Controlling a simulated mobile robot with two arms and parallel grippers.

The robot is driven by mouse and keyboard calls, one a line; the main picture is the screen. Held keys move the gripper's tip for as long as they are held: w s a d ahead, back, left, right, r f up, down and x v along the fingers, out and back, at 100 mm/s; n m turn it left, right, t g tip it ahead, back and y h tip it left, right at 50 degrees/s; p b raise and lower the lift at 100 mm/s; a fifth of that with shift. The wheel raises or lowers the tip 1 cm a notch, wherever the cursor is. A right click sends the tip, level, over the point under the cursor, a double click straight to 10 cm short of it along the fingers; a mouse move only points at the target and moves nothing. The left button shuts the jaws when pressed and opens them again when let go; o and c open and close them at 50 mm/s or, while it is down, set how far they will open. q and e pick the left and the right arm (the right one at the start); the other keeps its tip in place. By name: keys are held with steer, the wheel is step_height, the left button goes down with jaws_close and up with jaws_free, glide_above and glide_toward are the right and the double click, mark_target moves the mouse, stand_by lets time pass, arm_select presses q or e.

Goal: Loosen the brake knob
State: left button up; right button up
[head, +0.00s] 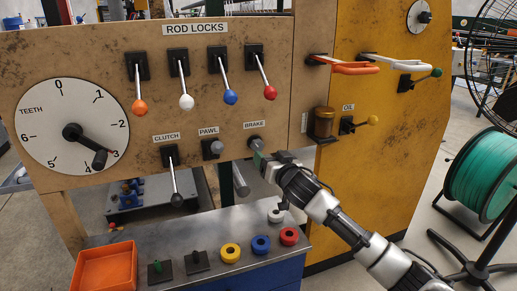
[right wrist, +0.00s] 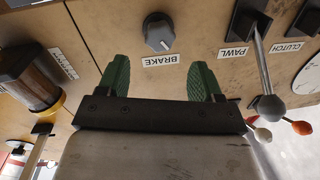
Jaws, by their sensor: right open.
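The brake knob (head: 254,143) is a grey round knob on the tan panel, just below the BRAKE label (head: 255,125). It also shows in the right wrist view, upside down, as a grey knob (right wrist: 158,32) with a dark base and a pale pointer mark. My right gripper (head: 260,160) is in front of the panel, just below the knob in the head view. In the right wrist view its two green fingers (right wrist: 159,78) are spread apart with nothing between them. The knob lies beyond the fingertips, roughly centred between them and apart from them. My left gripper is not in view.
Rod lock levers (head: 228,85) hang above. An oil jar (head: 323,122) is to the right.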

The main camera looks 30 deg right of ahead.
mark_target(260, 148)
steer(key=w, duration=0.4)
steer(key=w+d, duration=0.1)
steer(key=w, duration=0.2)
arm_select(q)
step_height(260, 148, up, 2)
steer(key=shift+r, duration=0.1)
arm_select(e)
steer(key=shift+w, duration=0.25)
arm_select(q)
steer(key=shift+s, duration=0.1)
arm_select(e)
steer(key=c, duration=0.9)
